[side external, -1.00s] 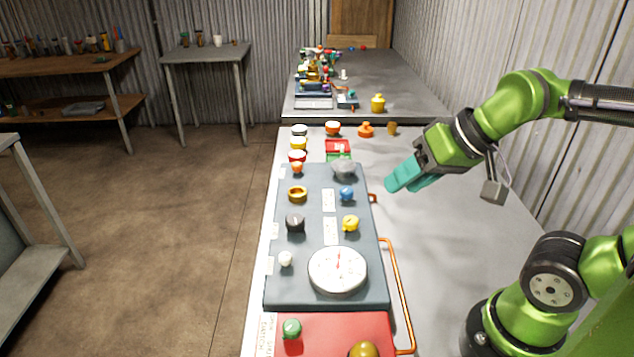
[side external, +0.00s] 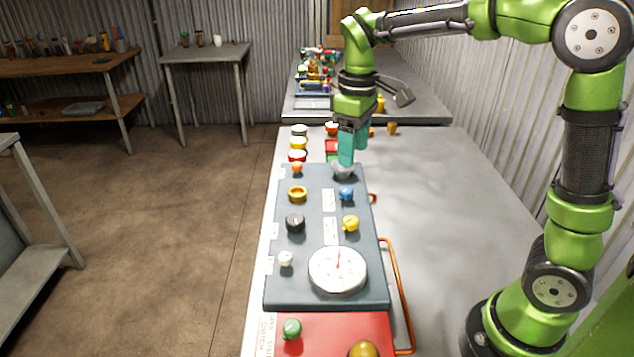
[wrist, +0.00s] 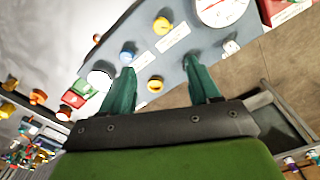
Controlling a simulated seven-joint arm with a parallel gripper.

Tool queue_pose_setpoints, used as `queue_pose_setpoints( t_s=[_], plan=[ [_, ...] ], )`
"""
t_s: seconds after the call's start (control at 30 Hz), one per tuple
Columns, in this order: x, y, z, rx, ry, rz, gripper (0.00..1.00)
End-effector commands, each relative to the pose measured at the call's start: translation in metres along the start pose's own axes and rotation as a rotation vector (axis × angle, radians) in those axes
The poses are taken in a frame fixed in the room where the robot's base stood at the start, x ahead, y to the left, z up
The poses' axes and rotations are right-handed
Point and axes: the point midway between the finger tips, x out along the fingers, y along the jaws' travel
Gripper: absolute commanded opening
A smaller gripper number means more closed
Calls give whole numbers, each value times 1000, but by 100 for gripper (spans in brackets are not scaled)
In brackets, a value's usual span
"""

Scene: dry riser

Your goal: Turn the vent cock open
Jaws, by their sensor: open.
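A blue-grey panel (side external: 312,285) lies on the bench with several knobs and a round white gauge (side external: 338,270). I cannot tell which knob is the vent cock; the labels are too small to read. My gripper (side external: 345,164) points down at the panel's far end and partly hides a grey knob (side external: 338,174). Its fingers are apart in the wrist view (wrist: 160,66). There a brass-coloured knob (wrist: 155,86) shows between the fingers. A blue knob (wrist: 127,55) and a pale knob (wrist: 99,77) lie by the left finger. I see no contact with any knob.
A yellow knob (side external: 351,223), a black knob (side external: 295,223) and a white knob (side external: 286,258) stand nearer on the panel. A red panel (side external: 325,322) is in front. An orange rail (side external: 394,285) runs along the right side. The bench to the right (side external: 450,230) is clear.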

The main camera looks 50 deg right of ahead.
Motion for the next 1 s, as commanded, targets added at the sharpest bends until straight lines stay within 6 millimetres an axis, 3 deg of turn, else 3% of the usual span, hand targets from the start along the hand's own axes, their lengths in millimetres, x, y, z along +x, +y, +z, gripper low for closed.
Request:
queue_pose_setpoints(
  t_s=[0.23, 0.73, 1.0],
  plan=[
    [20, -2, 4, -34, -17, -10, 61],
    [127, -3, 6, -32, -17, -11, 61],
    [163, -4, 5, -31, -13, -10, 61]
  ],
)
